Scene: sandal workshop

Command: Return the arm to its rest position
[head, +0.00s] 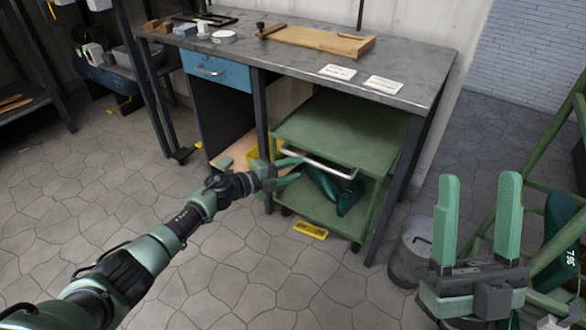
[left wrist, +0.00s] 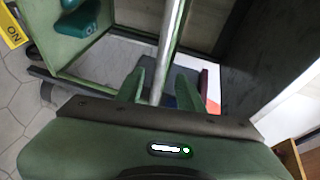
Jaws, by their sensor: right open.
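My left gripper (head: 291,170) is at the left end of the metal handle (head: 320,165) of the green cart (head: 345,130). Its fingers are apart. In the left wrist view the handle bar (left wrist: 168,50) passes between the spread fingers of the left gripper (left wrist: 162,88), with a gap beside it; I cannot tell how deep it sits between them. My right gripper (head: 480,180) is raised at the lower right of the head view, its two green fingers upright, wide apart and empty.
The cart stands under the grey workbench (head: 420,85), close to its right leg. A metal bucket (head: 408,250) is on the floor behind my right gripper. A yellow floor sign (head: 311,230) lies before the cart. Open tiled floor (head: 240,260) is in front.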

